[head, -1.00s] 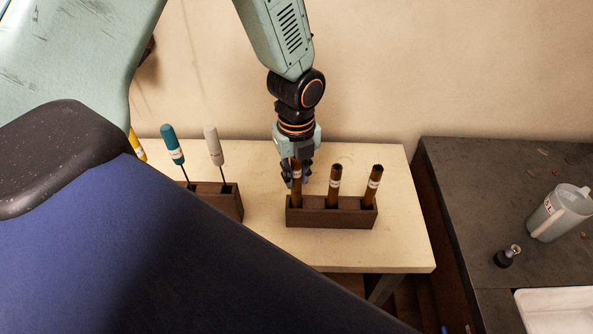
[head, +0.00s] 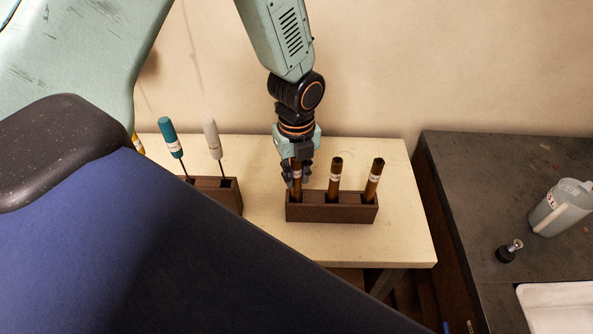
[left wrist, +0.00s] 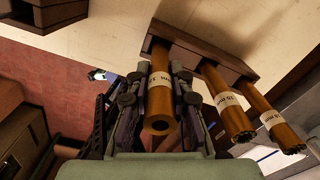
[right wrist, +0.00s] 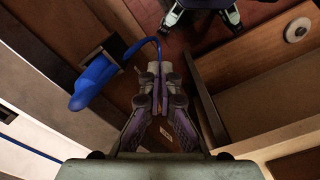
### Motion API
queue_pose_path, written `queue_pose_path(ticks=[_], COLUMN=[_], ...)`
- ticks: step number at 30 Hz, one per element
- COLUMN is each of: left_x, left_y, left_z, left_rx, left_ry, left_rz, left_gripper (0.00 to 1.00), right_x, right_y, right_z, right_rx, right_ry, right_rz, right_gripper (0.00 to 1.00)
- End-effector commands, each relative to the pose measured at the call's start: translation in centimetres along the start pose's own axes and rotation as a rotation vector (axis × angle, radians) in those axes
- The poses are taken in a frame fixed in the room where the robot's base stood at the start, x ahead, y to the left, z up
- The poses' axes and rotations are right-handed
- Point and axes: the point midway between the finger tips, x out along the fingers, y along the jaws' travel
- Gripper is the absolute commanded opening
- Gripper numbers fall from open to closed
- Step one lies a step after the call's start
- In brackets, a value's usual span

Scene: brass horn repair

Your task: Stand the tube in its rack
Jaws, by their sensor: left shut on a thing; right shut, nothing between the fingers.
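A brown tube with a white label band (head: 297,185) stands upright at the left slot of the dark wooden rack (head: 330,212). My left gripper (head: 299,176) is shut on it from behind. In the left wrist view the held tube (left wrist: 159,100) lies between the fingers (left wrist: 158,95), and its far end meets the end of the rack (left wrist: 212,56). Whether it is fully seated is hidden. Two similar tubes, one in the middle slot (head: 335,178) and one leaning in the right slot (head: 374,180), are in the rack. My right gripper (right wrist: 160,88) is shut and empty, away from the rack.
A second wooden block (head: 222,192) holds a teal-handled tool (head: 168,132) and a white-handled one (head: 211,135). The pale table (head: 410,235) is clear around the rack. A dark bench at right carries a jug (head: 560,207). A blue handle (right wrist: 92,90) with a blue cord is near my right gripper.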

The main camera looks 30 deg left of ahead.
Motion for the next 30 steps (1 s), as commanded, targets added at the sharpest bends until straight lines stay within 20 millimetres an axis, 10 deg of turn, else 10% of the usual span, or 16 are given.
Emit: queue_pose_path(ticks=[10,11,20,30], left_x=[0.77,0.77,0.71,0.49], left_y=[-0.02,-0.02,-0.01,-0.01], left_z=[0.01,0.01,0.01,0.00], left_rx=[0.000,0.000,0.000,0.000], left_ry=[-0.001,-0.001,0.000,0.000], left_rz=[0.000,0.000,0.000,0.000], left_gripper=[0.00,0.22,0.47,0.48], right_x=[0.41,0.40,0.35,0.35], right_y=[0.00,0.00,0.00,0.01], right_z=[0.00,0.00,0.00,0.00], right_rx=[0.000,0.000,0.000,0.000], right_ry=[0.000,0.000,0.000,0.000], right_rz=[0.000,0.000,0.000,0.000], right_gripper=[0.00,0.00,0.00,0.00])
